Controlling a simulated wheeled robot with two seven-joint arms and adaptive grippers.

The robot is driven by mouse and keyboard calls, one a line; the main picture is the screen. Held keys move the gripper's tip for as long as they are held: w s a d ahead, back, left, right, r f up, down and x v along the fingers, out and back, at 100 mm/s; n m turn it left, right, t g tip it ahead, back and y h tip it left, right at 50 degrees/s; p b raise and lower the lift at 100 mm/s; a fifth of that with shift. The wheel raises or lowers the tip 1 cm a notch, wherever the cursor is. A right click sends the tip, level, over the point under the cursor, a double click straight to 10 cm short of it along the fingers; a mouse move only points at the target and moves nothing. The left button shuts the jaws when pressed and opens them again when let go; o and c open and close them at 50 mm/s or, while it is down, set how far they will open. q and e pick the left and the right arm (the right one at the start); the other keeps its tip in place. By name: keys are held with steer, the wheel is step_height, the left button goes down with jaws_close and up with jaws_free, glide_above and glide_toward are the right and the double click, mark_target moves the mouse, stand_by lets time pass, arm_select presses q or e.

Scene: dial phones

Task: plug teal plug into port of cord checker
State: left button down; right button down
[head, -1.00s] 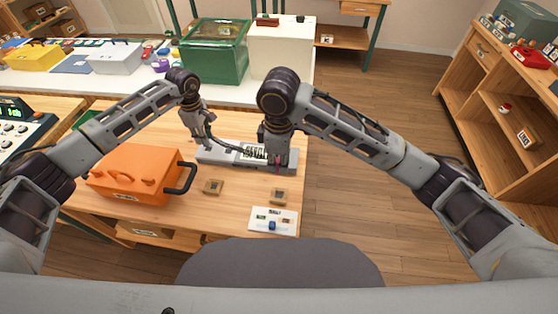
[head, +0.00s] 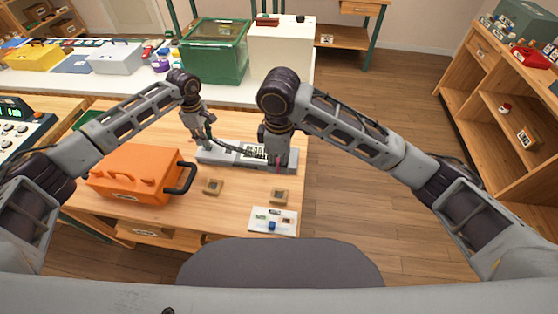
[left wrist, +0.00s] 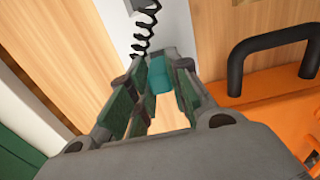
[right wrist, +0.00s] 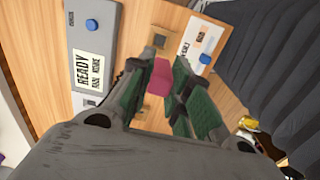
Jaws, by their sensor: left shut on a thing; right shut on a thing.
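The cord checker (head: 226,158) is a long grey box on the wooden table; its READY screen (right wrist: 88,67) and blue button (right wrist: 92,24) show in the right wrist view. My left gripper (head: 204,138) is shut on the teal plug (left wrist: 160,74), over the checker's left end in the head view. A black coiled cord (left wrist: 143,40) runs near the plug in the left wrist view. My right gripper (head: 278,160) is shut on a pink plug (right wrist: 159,77) at the checker's right end. The fingers and arms hide the ports, so I cannot tell whether either plug is seated.
An orange toolbox (head: 135,174) with a black handle stands left of the checker. Two small brown square blocks (head: 212,187) (head: 280,196) and a white card (head: 260,219) with a blue knob lie in front. The table's right edge is close to my right gripper.

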arm_select(q)
steer(key=shift+f, duration=0.85)
stand_by(0.3)
steer(key=c, duration=1.7)
jaws_free()
steer(key=shift+o, duration=0.2)
steer(key=o, duration=0.5)
steer(key=shift+r, duration=0.1)
steer(key=shift+r, duration=5.9)
